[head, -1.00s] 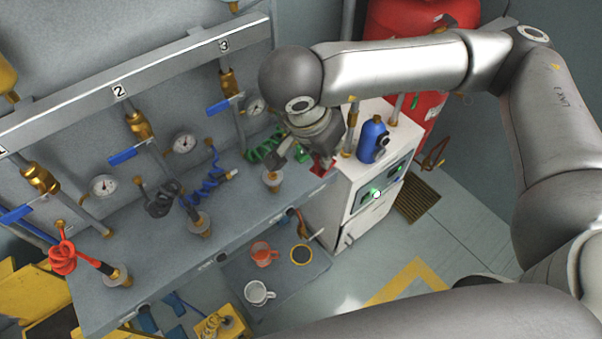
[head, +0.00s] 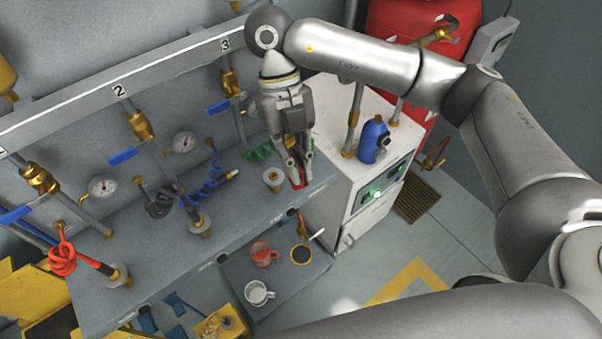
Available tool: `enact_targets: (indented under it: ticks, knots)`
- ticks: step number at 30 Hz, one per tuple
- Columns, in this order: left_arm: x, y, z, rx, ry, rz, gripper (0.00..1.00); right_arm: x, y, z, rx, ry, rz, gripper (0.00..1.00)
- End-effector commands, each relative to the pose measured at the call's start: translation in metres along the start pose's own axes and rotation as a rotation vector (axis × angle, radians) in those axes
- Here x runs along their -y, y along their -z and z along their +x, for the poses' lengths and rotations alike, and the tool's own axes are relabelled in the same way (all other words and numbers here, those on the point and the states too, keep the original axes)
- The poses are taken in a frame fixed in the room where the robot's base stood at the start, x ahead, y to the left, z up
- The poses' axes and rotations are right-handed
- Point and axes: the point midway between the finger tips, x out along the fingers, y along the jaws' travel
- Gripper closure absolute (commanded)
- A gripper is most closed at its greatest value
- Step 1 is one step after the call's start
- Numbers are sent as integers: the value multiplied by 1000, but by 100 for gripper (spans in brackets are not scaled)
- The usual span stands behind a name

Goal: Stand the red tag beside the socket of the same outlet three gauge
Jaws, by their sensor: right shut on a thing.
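My right gripper (head: 298,178) points down over the right end of the grey bench (head: 236,212). It is shut on the red tag (head: 299,185), which shows only as a small red piece between and below the fingertips. The socket of outlet three (head: 272,177), a pale disc with a brass-coloured fitting, is just left of the fingers. The number 3 plate (head: 225,45) is on the rail above. Outlet three's gauge (head: 250,107) is partly hidden behind my right gripper. I cannot tell whether the tag touches the bench. My left gripper is not in view.
A green coiled hose (head: 260,151) lies behind the fingers, and a blue coiled hose (head: 207,190) lies left of the socket. A white cabinet (head: 340,185) with a blue bottle (head: 373,140) stands close on the right. Mugs rest on a dark lower mat (head: 285,280).

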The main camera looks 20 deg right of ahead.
Motion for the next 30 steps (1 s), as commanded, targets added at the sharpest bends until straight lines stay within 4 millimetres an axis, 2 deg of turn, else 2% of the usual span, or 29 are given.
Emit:
enact_targets:
  ticks: [21,27,30]
  knots:
    - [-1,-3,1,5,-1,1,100,-38,0,10,1,-529,1261,100]
    - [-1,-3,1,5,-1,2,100,-45,-1,11,5,-624,1500,100]
    - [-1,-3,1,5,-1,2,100,-47,-1,11,4,-651,1566,100]
